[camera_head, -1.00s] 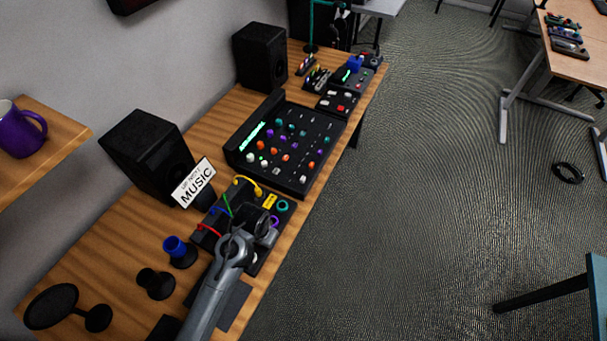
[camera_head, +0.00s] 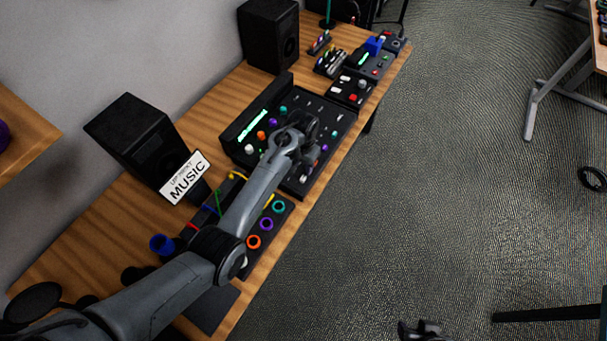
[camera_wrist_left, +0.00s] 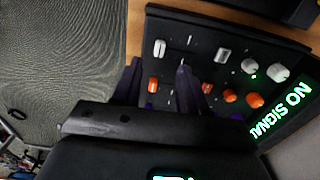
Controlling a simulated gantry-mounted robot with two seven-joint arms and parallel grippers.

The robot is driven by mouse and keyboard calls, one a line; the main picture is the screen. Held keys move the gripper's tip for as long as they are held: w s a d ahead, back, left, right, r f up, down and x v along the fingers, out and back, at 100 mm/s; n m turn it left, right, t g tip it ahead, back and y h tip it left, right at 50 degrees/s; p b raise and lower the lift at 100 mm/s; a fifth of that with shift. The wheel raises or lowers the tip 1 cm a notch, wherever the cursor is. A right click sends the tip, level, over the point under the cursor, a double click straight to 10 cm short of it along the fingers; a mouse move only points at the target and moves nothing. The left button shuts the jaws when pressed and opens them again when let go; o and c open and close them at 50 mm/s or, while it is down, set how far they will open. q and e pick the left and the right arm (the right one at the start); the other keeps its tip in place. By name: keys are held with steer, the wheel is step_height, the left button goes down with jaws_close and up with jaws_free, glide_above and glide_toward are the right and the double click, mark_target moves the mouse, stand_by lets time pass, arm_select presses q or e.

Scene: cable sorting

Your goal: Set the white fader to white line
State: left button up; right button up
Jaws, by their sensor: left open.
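The black mixer (camera_head: 243,133) lies on the wooden desk with knobs, fader caps and a lit green display. An orange cap (camera_wrist_left: 153,85) shows between the fingers. My left gripper (camera_head: 305,124) is over the mixer in the head view and holds nothing visible; it also shows in the wrist view (camera_wrist_left: 159,68). My right gripper (camera_head: 425,329) shows partly at the bottom edge.
A music sign (camera_head: 184,178) and black speaker (camera_head: 135,143) stand left of the mixer. More small devices (camera_head: 352,90) lie beyond the mixer.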

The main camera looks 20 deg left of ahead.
mark_target(303, 179)
arm_select(q)
step_height(303, 179, down, 8)
steer(key=shift+r+b, duration=0.25)
steer(key=shift+b, duration=0.55)
jaws_close()
